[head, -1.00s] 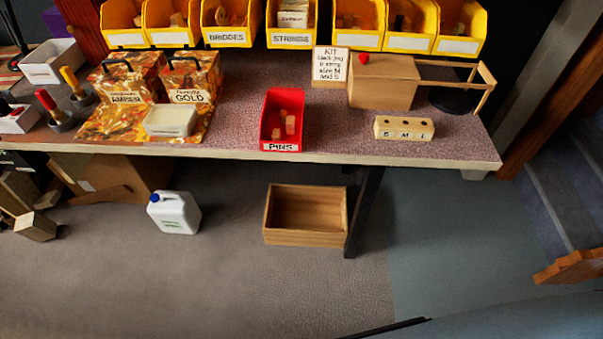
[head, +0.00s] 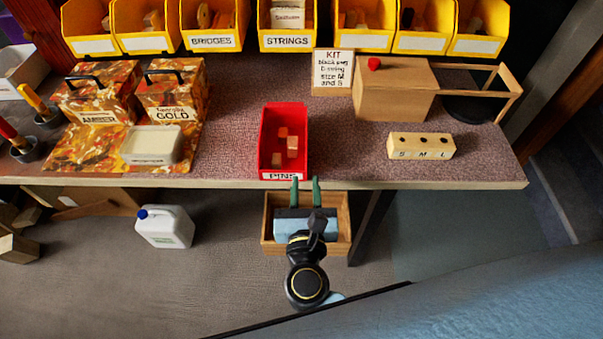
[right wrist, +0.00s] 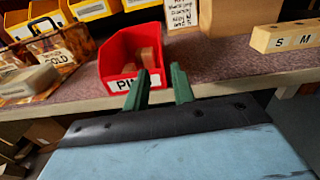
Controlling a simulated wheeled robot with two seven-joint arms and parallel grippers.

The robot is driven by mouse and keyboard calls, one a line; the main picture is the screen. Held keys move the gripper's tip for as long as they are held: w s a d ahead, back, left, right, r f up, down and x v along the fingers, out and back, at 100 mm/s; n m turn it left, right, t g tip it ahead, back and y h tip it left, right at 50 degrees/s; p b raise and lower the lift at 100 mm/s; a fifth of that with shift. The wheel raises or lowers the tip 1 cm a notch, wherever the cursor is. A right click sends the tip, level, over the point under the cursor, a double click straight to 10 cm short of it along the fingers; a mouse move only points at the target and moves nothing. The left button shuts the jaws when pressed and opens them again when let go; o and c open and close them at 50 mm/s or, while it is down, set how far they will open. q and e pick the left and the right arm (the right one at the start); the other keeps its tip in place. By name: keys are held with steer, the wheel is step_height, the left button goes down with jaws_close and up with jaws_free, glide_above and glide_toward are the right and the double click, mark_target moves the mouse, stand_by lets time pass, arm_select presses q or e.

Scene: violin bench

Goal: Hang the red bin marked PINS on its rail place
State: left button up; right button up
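The red bin marked PINS (head: 268,145) stands on the bench near its front edge, with several small wooden pieces inside. It also shows in the right wrist view (right wrist: 114,56). My right gripper (head: 306,182) is at the bench's front edge, just in front of the bin's label. Its two green fingers are apart with nothing seen between them, and in the right wrist view (right wrist: 160,82) one fingertip overlaps the label's right end. I cannot tell whether it touches. Yellow bins (head: 213,41) hang in a row at the back. My left gripper is not in view.
A wooden box (head: 395,95) with a KIT card (head: 333,72) and a block marked S M L (head: 421,147) are to the right. AMBER and GOLD boxes (head: 172,98) and a pale tray (head: 152,147) are left. A wooden crate (head: 343,226) is below the bench.

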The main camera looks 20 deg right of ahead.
steer(key=shift+w+d+r+m, duration=0.15)
steer(key=shift+w+d, duration=0.1)
steer(key=shift+w, duration=0.45)
steer(key=shift+w+d+r+m, duration=0.15)
steer(key=shift+w+d, duration=0.1)
steer(key=shift+w, duration=0.45)
steer(key=shift+x, duration=1.65)
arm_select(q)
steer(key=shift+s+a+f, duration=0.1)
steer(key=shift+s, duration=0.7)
arm_select(e)
steer(key=shift+f+x, duration=0.2)
steer(key=shift+x, duration=1.05)
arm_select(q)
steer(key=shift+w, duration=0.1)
arm_select(e)
jaws_close()
